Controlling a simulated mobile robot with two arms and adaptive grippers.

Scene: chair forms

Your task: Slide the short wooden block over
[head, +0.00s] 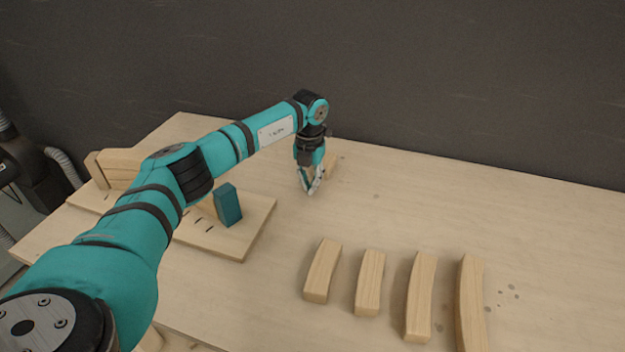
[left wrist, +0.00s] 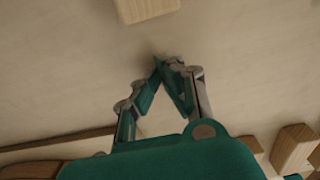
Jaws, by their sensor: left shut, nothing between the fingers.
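A short wooden block (head: 332,165) stands on the table toward the back, partly hidden behind my left gripper (head: 312,192). In the left wrist view a pale wooden block (left wrist: 147,9) shows at the top edge, cut off by the frame. My left gripper also shows there (left wrist: 163,62), its fingertips together with nothing between them. The tips are low over the table, a gap short of the block in that view. My right gripper is not in view.
Several pale, slightly curved wooden blocks (head: 369,282) lie in a row at the front right. A slotted wooden board (head: 257,219) at the left carries a teal block (head: 228,205) and wooden pieces (head: 122,162). The table's (head: 480,210) back right is clear, before a dark wall.

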